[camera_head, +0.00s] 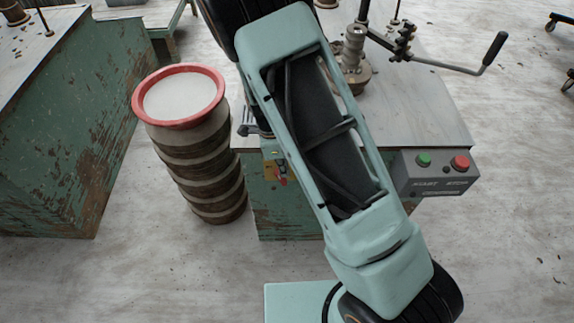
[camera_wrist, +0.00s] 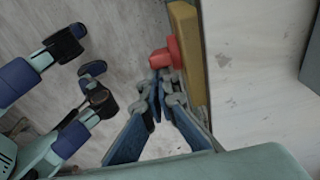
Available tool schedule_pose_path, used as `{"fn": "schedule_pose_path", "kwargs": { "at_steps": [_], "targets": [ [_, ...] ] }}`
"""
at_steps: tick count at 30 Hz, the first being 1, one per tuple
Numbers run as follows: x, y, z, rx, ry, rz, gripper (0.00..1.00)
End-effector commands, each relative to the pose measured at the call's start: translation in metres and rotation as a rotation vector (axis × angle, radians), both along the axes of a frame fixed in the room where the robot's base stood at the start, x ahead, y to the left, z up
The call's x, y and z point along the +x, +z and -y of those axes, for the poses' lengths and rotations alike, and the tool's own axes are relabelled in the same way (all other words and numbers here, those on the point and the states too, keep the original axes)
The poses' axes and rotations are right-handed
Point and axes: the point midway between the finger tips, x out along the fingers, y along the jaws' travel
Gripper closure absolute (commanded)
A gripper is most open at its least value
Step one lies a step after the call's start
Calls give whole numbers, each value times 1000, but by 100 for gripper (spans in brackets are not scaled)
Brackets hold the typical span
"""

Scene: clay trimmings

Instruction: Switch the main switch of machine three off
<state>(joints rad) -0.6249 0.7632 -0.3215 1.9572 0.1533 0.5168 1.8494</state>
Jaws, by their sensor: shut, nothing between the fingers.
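The main switch shows in the head view as a red handle (camera_head: 282,180) on a yellow plate (camera_head: 269,171), on the front of the green machine cabinet (camera_head: 290,215). In the wrist view the red handle (camera_wrist: 164,55) sticks out from the yellow plate (camera_wrist: 188,50). My gripper (camera_wrist: 164,82) is shut and empty. Its fingertips are just below the red handle in the picture, close to it; I cannot tell whether they touch. In the head view my arm covers part of the cabinet, and I cannot make out the gripper clearly.
A grey box with a green button (camera_head: 424,160) and a red button (camera_head: 460,163) sits at the bench's right corner. A stack of round containers with a red rim (camera_head: 180,122) stands left of the cabinet. Another green bench (camera_head: 60,150) is farther left. Open floor lies in front.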

Motion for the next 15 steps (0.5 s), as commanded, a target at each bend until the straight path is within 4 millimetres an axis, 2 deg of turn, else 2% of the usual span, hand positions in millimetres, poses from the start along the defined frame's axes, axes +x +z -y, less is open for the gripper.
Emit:
{"fn": "schedule_pose_path", "kwargs": {
  "at_steps": [15],
  "targets": [
    [1, -1, -17, -279, 1, -8, 100]
  ]
}}
